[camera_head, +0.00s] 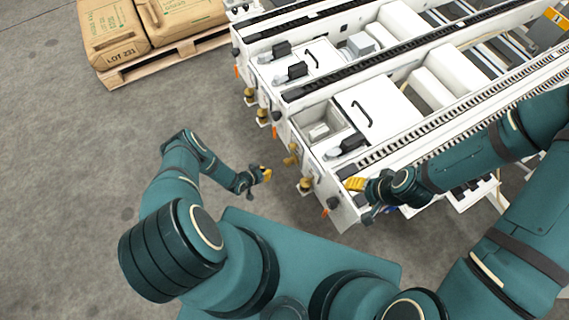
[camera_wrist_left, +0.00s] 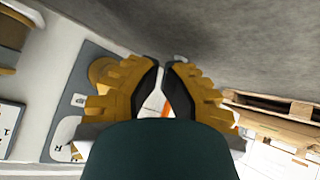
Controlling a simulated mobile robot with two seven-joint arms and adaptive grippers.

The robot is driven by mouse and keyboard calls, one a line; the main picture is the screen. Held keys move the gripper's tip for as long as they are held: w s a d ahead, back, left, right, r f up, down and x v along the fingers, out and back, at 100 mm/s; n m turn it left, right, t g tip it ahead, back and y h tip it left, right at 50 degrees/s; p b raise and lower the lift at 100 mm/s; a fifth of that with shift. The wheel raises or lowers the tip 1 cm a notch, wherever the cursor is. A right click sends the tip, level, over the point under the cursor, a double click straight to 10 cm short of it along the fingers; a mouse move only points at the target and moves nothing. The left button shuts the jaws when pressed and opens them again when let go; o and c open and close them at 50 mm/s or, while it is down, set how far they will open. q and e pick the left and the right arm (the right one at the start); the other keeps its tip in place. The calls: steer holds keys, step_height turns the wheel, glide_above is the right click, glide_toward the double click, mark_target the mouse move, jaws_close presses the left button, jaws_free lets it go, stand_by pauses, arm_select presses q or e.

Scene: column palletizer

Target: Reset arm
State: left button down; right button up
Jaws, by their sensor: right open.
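My left gripper (camera_head: 262,174) hangs in front of the white machine, with its yellow fingers apart from the machine's front end. In the left wrist view its two yellow, dark-padded fingers (camera_wrist_left: 162,75) lean close together at the tips. A narrow gap shows between them, with white and orange background behind it and no held object. How far the jaws are open is unclear. My right gripper (camera_head: 356,185) is open at the near corner of the machine, its yellow fingers pointing left. Whether it touches the machine cannot be told. I see nothing held in it.
The white conveyor machine (camera_head: 345,205) fills the upper right, with black handles, roller tracks and brass-coloured knobs (camera_head: 305,185) along its front. A wooden pallet (camera_head: 122,78) with brown sacks (camera_head: 112,32) stands at the upper left. The grey floor on the left is clear.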

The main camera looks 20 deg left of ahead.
arm_select(q)
steer(key=shift+w+r, duration=0.1)
stand_by(0.3)
steer(key=w+d+r+g, duration=0.1)
steer(key=d+r, duration=0.2)
steer(key=r, duration=0.4)
steer(key=w+d+r+n+g, duration=0.1)
steer(key=d+r, duration=0.2)
steer(key=r, duration=0.4)
steer(key=w+d+r+g, duration=0.1)
steer(key=d+r, duration=0.2)
steer(key=r, duration=0.4)
arm_select(e)
steer(key=c, duration=0.3)
arm_select(q)
steer(key=s+d+r+g, duration=0.2)
steer(key=s+d+r, duration=0.1)
steer(key=s+r, duration=0.4)
steer(key=s+d+r+n+g, duration=0.1)
steer(key=s+d+r, duration=0.2)
steer(key=s+r, duration=0.4)
step_height(320, 180, up, 3)
steer(key=shift+d+f+g, duration=0.15)
steer(key=shift+d+g, duration=0.05)
steer(key=shift+g, duration=0.2)
arm_select(e)
steer(key=shift+d, duration=0.1)
steer(key=shift+c, duration=0.2)
